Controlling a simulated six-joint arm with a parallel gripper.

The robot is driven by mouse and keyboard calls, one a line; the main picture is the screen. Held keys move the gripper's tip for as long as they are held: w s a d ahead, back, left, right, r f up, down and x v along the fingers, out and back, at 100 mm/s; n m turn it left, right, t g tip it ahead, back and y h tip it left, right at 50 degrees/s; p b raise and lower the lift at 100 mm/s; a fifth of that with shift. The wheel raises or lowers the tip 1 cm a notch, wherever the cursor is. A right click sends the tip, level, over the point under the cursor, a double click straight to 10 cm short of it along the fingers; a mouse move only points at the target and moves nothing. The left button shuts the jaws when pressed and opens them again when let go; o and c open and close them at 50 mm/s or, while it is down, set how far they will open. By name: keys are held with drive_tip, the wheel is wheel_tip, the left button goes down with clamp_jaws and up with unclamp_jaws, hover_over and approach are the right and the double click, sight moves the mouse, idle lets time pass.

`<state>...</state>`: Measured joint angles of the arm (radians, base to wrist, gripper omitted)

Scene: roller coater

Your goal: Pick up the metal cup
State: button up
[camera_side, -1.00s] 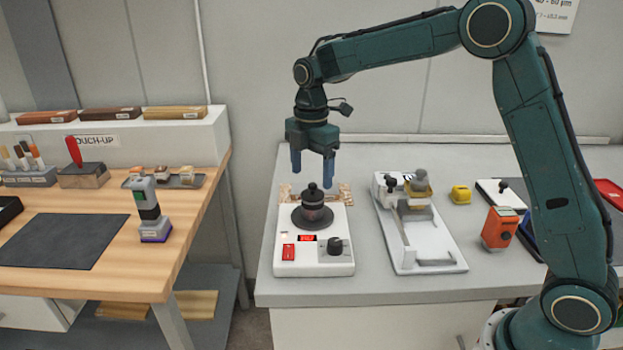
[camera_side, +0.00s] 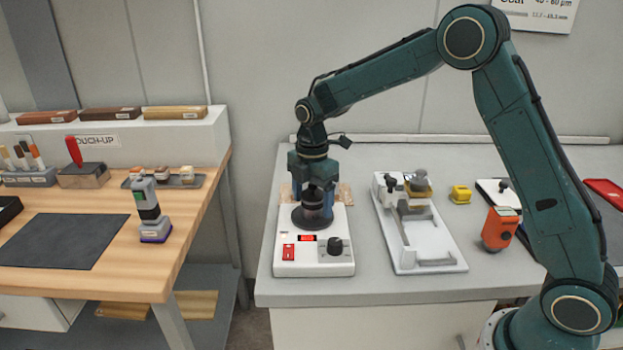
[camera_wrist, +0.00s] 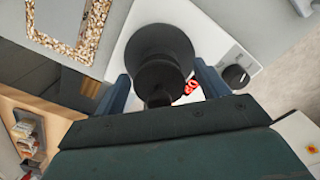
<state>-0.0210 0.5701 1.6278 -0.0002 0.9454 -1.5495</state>
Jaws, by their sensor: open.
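The metal cup (camera_side: 313,212) stands upright on the round dark plate of the white hotplate unit (camera_side: 340,262). In the wrist view the dark cup (camera_wrist: 160,80) shows between the two fingers of my gripper (camera_wrist: 163,88). The jaws are open; I cannot tell whether a finger touches the cup.
A white coater device (camera_side: 430,245) stands to the right of the hotplate. A wooden bench (camera_side: 120,285) with tools stands at left. A pebbled frame (camera_wrist: 95,25) lies behind the hotplate.

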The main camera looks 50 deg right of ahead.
drive_tip(key=shift+f, duration=0.5)
drive_tip(key=shift+c, duration=0.2)
drive_tip(key=c, duration=1.2)
